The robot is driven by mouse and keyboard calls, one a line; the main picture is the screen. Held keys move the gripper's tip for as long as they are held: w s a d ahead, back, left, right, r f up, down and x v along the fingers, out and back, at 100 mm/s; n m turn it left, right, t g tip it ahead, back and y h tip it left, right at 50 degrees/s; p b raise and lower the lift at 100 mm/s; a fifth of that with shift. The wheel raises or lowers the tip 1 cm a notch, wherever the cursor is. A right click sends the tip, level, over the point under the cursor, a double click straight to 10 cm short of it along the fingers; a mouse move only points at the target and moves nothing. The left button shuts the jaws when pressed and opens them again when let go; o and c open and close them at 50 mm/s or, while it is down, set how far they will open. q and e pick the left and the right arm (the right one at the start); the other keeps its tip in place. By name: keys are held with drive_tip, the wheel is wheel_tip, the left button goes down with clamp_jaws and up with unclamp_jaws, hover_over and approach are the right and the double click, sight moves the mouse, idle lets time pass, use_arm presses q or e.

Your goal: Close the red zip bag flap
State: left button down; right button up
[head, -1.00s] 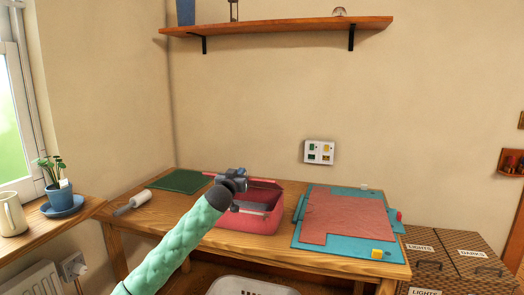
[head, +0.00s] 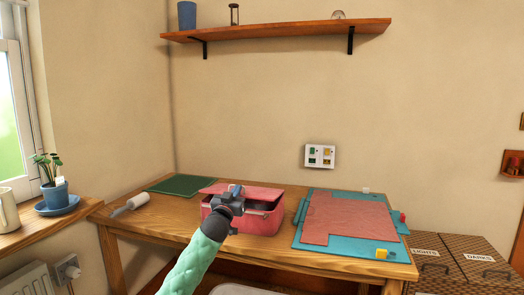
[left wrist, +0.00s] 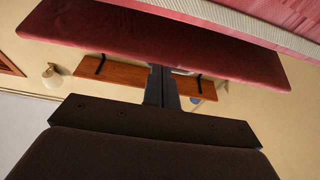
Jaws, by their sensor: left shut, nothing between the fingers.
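The red zip bag (head: 262,226) is a box-shaped pouch on the wooden table. Its flap (head: 262,192) slants over the top, and a dark gap shows between flap and body at the front right. My left gripper (head: 236,189) is at the front of the bag, by the flap's front edge, and covers part of both. In the left wrist view its fingers (left wrist: 161,84) are together and empty, with the red flap (left wrist: 140,42) beyond the tips. I cannot tell whether they touch it. My right gripper is not in view.
A blue-green mat (head: 375,245) with a pink sheet (head: 345,215) lies right of the bag. A green mat (head: 180,184) and a white roller (head: 131,204) lie left. A shelf (head: 280,31) hangs well above. The table between roller and bag is clear.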

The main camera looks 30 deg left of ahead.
use_arm(q)
drive_tip(key=shift+s+d+f, duration=0.1)
drive_tip(key=shift+s+f, duration=0.05)
drive_tip(key=shift+f, duration=0.5)
drive_tip(key=shift+s+f, duration=0.1)
drive_tip(key=shift+f, duration=0.5)
